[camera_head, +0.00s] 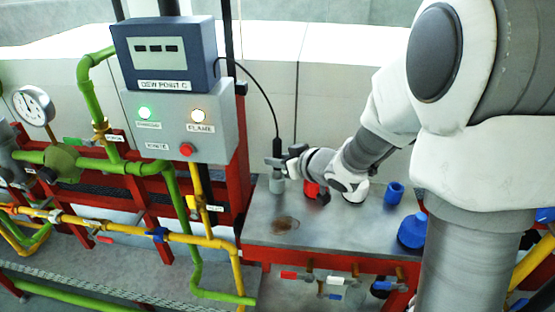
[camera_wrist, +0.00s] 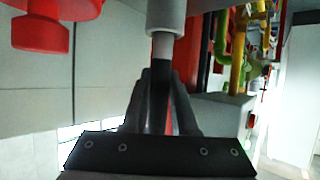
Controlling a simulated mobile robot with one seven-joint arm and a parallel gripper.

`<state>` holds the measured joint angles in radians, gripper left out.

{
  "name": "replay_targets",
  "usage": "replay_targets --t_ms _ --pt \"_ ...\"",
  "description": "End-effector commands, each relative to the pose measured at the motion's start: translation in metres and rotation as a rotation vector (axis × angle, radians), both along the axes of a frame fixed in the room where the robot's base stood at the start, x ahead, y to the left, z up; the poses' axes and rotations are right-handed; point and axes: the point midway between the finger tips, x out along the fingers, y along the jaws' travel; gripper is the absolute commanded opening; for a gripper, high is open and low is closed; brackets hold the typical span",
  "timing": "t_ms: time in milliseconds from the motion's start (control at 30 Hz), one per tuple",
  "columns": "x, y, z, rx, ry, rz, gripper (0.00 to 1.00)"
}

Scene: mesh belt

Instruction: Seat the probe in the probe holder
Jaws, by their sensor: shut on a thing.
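The probe (camera_head: 278,148) is dark and upright, with a black cable running up from it to the dew point meter. My gripper (camera_head: 281,162) is shut on it above the steel bench. The probe holder (camera_head: 277,184), a grey cylinder, stands on the bench directly below. In the wrist view my gripper (camera_wrist: 160,95) is closed around the dark probe body. The probe's narrow light grey end (camera_wrist: 163,46) meets the wider grey cylinder of the holder (camera_wrist: 166,14), in line with it. I cannot tell how deep the end is inside.
A red object (camera_head: 312,188) stands close right of the holder. A blue cylinder (camera_head: 394,193) and blue bottle (camera_head: 412,231) stand further right. The dew point meter (camera_head: 165,52) hangs at upper left. A dark stain (camera_head: 285,225) marks the otherwise clear front of the bench (camera_head: 330,232).

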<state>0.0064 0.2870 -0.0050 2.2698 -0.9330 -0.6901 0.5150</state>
Motion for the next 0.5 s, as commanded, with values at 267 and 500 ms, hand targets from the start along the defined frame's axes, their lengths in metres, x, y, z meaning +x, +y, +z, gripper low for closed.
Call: replay_targets --t_ms 267,500 --pt "-0.0002 0.0000 -0.0022 0.000 0.001 0.000 0.56" --pt "-0.0002 -0.0001 -0.0016 0.000 0.000 0.000 0.56"
